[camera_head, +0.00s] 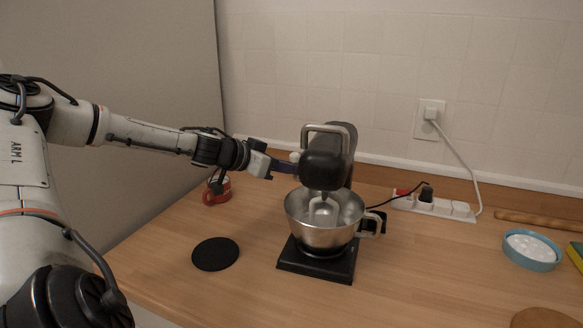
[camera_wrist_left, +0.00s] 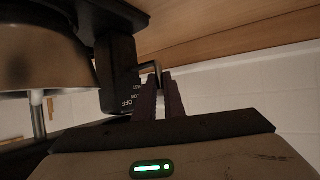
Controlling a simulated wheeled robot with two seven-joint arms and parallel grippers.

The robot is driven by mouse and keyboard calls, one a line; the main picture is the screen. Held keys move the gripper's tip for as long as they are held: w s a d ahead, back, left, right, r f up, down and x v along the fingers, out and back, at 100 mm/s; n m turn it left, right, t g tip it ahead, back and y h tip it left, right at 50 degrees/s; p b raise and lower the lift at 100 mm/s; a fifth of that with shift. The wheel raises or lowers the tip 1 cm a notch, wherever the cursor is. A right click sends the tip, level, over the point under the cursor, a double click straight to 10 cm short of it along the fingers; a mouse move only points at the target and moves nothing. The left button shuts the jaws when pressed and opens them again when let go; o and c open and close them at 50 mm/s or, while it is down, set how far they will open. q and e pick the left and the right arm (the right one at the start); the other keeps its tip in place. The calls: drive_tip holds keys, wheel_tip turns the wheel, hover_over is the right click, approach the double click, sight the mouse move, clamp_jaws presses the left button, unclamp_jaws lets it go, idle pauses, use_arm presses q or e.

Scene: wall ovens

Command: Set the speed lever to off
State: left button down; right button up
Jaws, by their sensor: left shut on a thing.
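A black stand mixer (camera_head: 325,170) with a metal bowl (camera_head: 324,218) stands on the wooden counter. My left gripper (camera_head: 288,167) reaches its left side, at the mixer head. In the left wrist view, the dark fingers (camera_wrist_left: 161,82) are close together around the end of a thin metal lever (camera_wrist_left: 151,67), the speed lever. It sticks out beside a black panel (camera_wrist_left: 119,75) with white speed markings. The word OFF (camera_wrist_left: 127,103) shows at the panel's edge nearest the gripper. The exact lever setting cannot be read. My right gripper is not in view.
A red mug (camera_head: 217,191) stands behind and below my left forearm. A black round mat (camera_head: 215,254) lies left of the mixer. A power strip (camera_head: 433,206) and a blue bowl (camera_head: 531,251) are to the right. The counter's front middle is clear.

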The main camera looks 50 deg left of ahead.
use_arm(q)
drive_tip(key=shift+w+r, duration=0.1)
drive_tip(key=shift+r, duration=0.35)
drive_tip(key=c, duration=1.8)
unclamp_jaws()
drive_tip(key=shift+d, duration=0.1)
drive_tip(key=shift+c, duration=0.2)
drive_tip(key=shift+f, duration=0.15)
drive_tip(key=b+v, duration=0.1)
drive_tip(key=v, duration=0.9)
drive_tip(key=shift+s+b, duration=0.25)
drive_tip(key=shift+b, duration=0.15)
